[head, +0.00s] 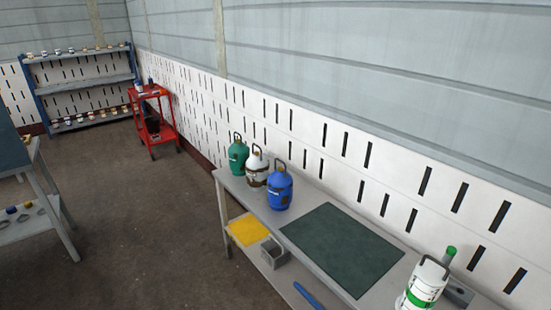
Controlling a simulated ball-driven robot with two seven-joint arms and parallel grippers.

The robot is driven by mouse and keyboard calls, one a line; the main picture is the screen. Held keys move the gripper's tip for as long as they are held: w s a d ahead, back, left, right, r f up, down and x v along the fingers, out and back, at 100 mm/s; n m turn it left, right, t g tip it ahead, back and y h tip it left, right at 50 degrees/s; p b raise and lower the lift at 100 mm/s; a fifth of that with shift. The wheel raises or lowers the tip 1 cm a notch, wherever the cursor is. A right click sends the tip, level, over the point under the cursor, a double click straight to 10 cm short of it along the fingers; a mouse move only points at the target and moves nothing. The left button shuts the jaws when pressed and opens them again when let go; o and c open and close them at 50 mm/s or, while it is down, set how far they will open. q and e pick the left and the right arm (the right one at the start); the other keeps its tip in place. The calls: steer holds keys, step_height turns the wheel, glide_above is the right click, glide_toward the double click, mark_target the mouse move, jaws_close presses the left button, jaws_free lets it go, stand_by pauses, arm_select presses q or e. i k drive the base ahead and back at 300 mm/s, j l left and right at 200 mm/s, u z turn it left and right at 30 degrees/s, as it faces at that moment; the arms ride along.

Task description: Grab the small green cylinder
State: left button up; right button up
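A small green cylinder (237,157) with a dark handle on top stands upright at the far left end of the grey workbench. A white cylinder (257,172) with brown marks stands just to its right, and a blue cylinder (279,190) stands right of that, nearer to me. A larger white cylinder with a green band (416,292) stands at the bench's near right end. A small green object (449,256) shows behind it, partly hidden. Neither of my grippers shows in the head view.
The grey workbench (237,187) runs along the wall, with a dark green mat (340,248) on top. A yellow item (248,229) and a grey box (273,251) lie on its lower shelf. A red cart (151,119) stands beyond.

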mark_target(239, 153)
steer(key=i+j+z, duration=0.1)
steer(key=z, duration=0.3)
steer(key=i+j+z, duration=0.1)
steer(key=z, duration=0.3)
steer(key=j+z, duration=0.25)
steer(key=z, duration=0.15)
steer(key=i+j+z, duration=0.1)
steer(key=j+z, duration=0.15)
steer(key=z, duration=0.15)
steer(key=j+z, duration=0.15)
steer(key=j, duration=0.35)
steer(key=j+z, duration=0.15)
steer(key=j, duration=0.3)
steer(key=j+z, duration=0.15)
steer(key=j, duration=0.35)
steer(key=j+z, duration=0.2)
steer(key=j, duration=0.3)
steer(key=k+j+z, duration=0.15)
steer(key=j, duration=0.3)
steer(key=k+j+z, duration=0.15)
steer(key=j, duration=0.3)
steer(key=k+j+z, duration=0.15)
steer(key=j, duration=0.3)
steer(key=i, duration=0.05)
